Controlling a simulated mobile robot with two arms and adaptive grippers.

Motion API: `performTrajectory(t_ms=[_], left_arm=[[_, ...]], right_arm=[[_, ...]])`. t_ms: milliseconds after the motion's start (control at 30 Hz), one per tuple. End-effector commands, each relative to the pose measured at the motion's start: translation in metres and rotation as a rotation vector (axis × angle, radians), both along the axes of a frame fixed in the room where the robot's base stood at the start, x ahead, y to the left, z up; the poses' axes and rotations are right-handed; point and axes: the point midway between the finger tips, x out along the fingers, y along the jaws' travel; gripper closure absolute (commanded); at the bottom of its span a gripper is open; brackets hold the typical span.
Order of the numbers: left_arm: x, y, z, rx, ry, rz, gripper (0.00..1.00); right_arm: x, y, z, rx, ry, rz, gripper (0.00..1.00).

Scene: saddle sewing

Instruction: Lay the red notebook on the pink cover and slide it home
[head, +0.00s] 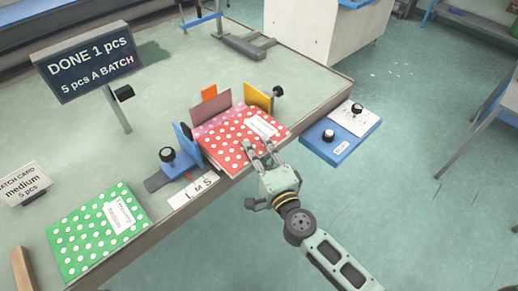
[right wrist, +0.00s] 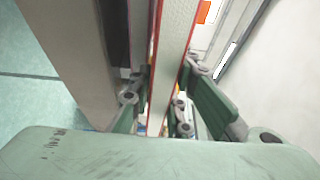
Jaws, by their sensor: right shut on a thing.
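The red notebook (head: 232,150) with white dots and a white label lies nearly flat between the upright plates of the fixture. A pink dotted strip (head: 206,131), likely the pink cover, shows along its far edge; the rest of it is hidden under the notebook. My right gripper (head: 262,151) is shut on the notebook's near right edge. In the right wrist view the notebook's pale edge with red borders (right wrist: 174,55) runs between the fingers (right wrist: 160,98). Whether the notebook touches the far plate cannot be told. My left gripper is not in view.
A mauve plate (head: 211,109), a blue plate (head: 186,140) and a yellow plate (head: 257,96) surround the notebook. A green dotted notebook (head: 80,240) lies at left. A sign (head: 92,60) reads "DONE 1 pcs". A blue control box (head: 325,147) sits at the table's right edge.

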Motion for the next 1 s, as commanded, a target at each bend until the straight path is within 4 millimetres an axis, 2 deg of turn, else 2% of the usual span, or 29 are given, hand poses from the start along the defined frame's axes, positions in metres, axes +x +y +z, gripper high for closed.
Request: performTrajectory(t_ms=[467,1000], left_arm=[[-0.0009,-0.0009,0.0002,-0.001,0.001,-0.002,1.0],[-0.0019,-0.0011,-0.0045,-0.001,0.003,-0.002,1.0]], right_arm=[[0.0004,0.0,0.0025,0.001,-0.004,0.0,1.0],[0.0005,0.0,-0.0035,0.001,-0.004,-0.001,1.0]])
